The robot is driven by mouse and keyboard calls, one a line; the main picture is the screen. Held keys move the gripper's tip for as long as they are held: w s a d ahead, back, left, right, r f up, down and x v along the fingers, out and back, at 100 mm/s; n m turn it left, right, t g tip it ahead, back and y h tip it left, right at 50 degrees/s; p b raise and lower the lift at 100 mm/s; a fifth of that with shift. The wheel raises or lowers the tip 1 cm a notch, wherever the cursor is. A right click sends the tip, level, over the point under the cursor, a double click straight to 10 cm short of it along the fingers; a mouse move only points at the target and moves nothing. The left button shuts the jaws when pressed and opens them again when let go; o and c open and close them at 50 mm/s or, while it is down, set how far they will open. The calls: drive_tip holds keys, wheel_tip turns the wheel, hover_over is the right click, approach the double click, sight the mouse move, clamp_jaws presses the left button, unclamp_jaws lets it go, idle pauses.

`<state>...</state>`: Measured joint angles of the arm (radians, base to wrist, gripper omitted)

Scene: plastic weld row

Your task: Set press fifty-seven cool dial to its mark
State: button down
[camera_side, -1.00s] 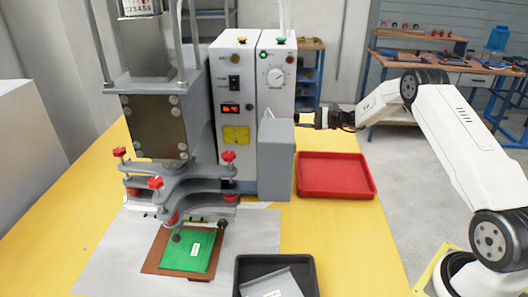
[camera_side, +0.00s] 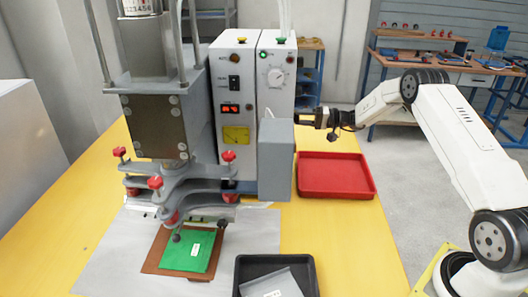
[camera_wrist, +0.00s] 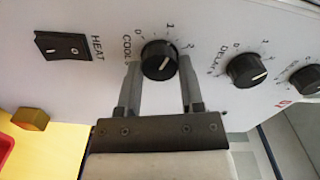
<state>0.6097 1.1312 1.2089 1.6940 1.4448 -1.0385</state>
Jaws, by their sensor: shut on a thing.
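The cool dial (camera_wrist: 160,60), a black knob lettered COOL with a scale of 0, 1 and 2, is in the wrist view on a pale panel. No separate set mark is clear to me. My gripper (camera_wrist: 160,78) is shut on this dial, one finger on each side. In the side view my gripper (camera_side: 308,118) reaches in from the right beside the press (camera_side: 240,120). The cool dial and fingertips are hidden there behind the grey box (camera_side: 276,160).
The delay dial (camera_wrist: 246,70) and another dial (camera_wrist: 306,79) sit right of it, the heat switch (camera_wrist: 62,46) left. A red tray (camera_side: 370,190) and black tray (camera_side: 243,262) stand on the yellow table (camera_side: 350,255). A green piece (camera_side: 186,250) lies under the press.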

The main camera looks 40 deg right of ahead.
drive_tip(key=shift+n, duration=0.9)
drive_tip(key=shift+c, duration=1.2)
unclamp_jaws()
drive_tip(key=shift+s, duration=0.1)
drive_tip(key=v, duration=0.7)
drive_tip(key=shift+s+d, duration=0.25)
